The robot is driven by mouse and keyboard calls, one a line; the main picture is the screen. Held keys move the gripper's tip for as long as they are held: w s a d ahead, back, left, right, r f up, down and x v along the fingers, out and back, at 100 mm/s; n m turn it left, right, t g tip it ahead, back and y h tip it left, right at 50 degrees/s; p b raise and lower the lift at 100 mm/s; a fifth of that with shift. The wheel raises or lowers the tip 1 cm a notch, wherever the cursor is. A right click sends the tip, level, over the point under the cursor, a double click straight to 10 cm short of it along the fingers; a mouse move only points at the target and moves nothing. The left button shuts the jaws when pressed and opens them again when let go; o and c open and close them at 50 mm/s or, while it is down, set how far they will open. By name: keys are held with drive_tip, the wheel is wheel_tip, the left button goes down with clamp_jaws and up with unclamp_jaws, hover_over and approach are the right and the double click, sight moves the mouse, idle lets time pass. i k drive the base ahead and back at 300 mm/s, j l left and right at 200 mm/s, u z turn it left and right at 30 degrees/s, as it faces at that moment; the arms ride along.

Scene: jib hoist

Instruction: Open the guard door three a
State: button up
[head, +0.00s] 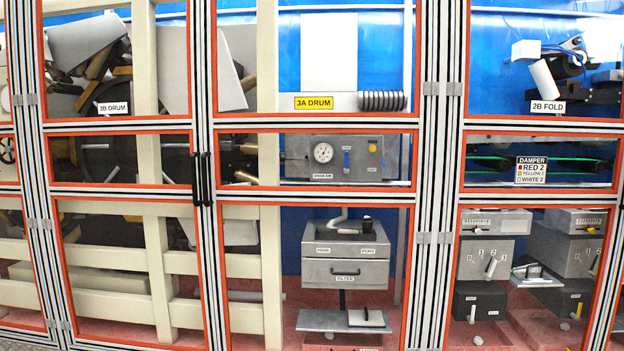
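The guard door three a, with a yellow "3A DRUM" label (313,102), stands in the middle of the head view. It is a tall glazed door with a red-orange inner frame (316,202) and looks closed. A black vertical handle (208,180) is on its left edge, and grey hinges (434,88) are on its right side. A second black handle (196,180) beside it belongs to the neighbouring door, labelled "3B DRUM" (113,108). Behind the 3A panes are a gauge panel (345,157) and a grey filter box (345,265). My gripper is not in view.
The 3B door on the left also looks closed. To the right is another glazed section with a "2B FOLD" label (547,107) and a "DAMPER" sign (545,171). Striped aluminium posts (433,200) separate the sections. Nothing visible stands in front of the doors.

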sight(417, 123)
drive_tip(key=i+j+u, duration=0.2)
drive_tip(key=i+j, duration=0.15)
drive_tip(key=i, duration=0.35)
drive_tip(key=i+j+u, duration=0.2)
drive_tip(key=i, duration=0.5)
drive_tip(key=i+j+u, duration=0.2)
drive_tip(key=i, duration=0.5)
drive_tip(key=l, duration=0.1)
